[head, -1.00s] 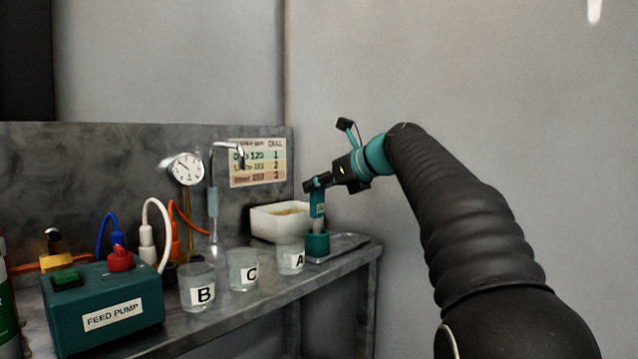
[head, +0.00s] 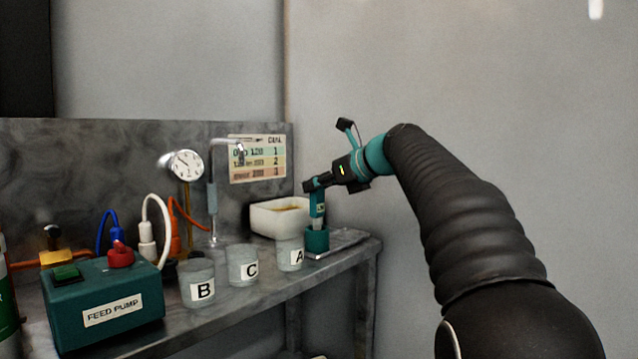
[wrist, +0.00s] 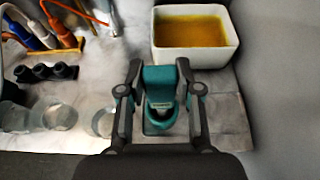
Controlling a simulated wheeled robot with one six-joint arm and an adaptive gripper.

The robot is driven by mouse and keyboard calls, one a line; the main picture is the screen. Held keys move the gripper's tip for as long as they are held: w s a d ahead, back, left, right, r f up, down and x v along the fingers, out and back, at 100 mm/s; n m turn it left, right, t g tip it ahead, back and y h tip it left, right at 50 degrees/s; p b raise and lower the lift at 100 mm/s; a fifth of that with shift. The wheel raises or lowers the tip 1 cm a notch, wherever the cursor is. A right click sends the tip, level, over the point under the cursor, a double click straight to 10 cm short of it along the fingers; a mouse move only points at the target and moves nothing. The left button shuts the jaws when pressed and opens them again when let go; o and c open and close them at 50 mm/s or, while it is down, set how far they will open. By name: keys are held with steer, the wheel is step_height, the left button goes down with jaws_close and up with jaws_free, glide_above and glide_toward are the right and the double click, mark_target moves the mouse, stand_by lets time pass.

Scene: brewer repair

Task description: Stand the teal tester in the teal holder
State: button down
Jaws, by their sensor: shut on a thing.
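The teal tester (head: 318,203) is upright in my gripper (head: 312,185), at the right end of the bench. Its grey lower end meets the mouth of the teal holder (head: 317,240); how deep it sits inside I cannot tell. In the wrist view the tester (wrist: 159,80) is between the two fingers of my gripper (wrist: 158,88), which are shut on it.
Clear cups A (head: 290,256), C (head: 242,266) and B (head: 198,284) stand left of the holder. A white tub (head: 280,218) with amber contents is behind it. The green feed pump box (head: 103,300) is at the left. The wall is to the right.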

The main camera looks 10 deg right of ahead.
steer(key=shift+c, duration=0.8)
jaws_free()
steer(key=shift+r, duration=0.1)
step_height(320, 180, up, 2)
steer(key=p, duration=0.3)
steer(key=shift+r, duration=0.25)
steer(key=shift+r+p, duration=0.55)
steer(key=shift+r, duration=1.6)
